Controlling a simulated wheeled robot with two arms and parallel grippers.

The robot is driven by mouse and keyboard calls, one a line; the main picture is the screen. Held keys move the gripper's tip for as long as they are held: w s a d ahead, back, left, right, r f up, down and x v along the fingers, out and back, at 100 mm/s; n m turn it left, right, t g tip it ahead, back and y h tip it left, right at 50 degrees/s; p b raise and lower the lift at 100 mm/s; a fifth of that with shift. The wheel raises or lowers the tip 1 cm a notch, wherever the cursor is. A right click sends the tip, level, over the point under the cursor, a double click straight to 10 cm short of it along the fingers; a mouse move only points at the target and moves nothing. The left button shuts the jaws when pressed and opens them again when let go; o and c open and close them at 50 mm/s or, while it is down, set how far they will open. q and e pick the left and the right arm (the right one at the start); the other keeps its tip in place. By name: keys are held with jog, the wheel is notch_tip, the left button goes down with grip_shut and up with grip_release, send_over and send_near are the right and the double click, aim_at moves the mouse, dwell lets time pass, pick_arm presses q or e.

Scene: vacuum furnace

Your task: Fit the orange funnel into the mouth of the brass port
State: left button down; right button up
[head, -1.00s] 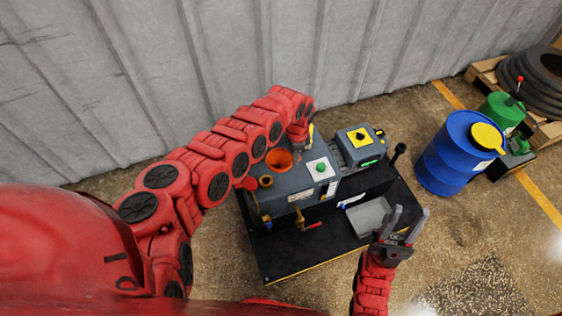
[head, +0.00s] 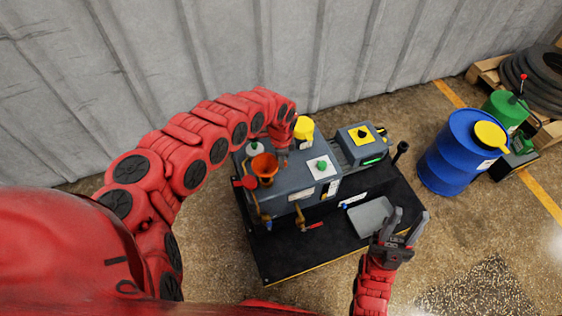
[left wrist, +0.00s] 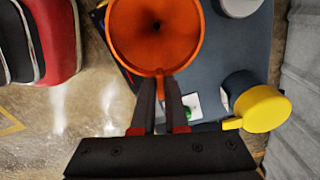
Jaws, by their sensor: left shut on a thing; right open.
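The orange funnel (head: 264,167) is above the left end of the grey machine in the head view, cone up. It fills the top of the left wrist view (left wrist: 155,45). My left gripper (head: 280,154) is shut on the funnel's rim; its fingers also show in the left wrist view (left wrist: 161,88). The brass port is hidden beneath the funnel. I cannot tell whether the spout is inside the mouth or above it. My right gripper (head: 403,228) is open and empty, near the grey tray.
The grey machine (head: 290,188) stands on a black base (head: 290,255). A yellow-capped part (head: 304,128) is close to my left gripper. A red-handled valve (head: 312,225) is at the front, a grey tray (head: 372,216) at the right. A blue drum (head: 455,155) stands further right.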

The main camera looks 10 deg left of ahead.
pick_arm(q)
jog(key=shift+f+b, duration=1.8)
jog(key=shift+f, duration=0.3)
jog(key=shift+f+b, duration=0.3)
jog(key=shift+f, duration=0.25)
jog(key=shift+f, duration=0.25)
jog(key=c, duration=0.9)
grip_release()
jog(key=shift+o, duration=0.2)
jog(key=shift+r, duration=0.1)
notch_tip(320, 180, up, 17)
jog(key=p, duration=0.4)
jog(key=shift+r, duration=0.1)
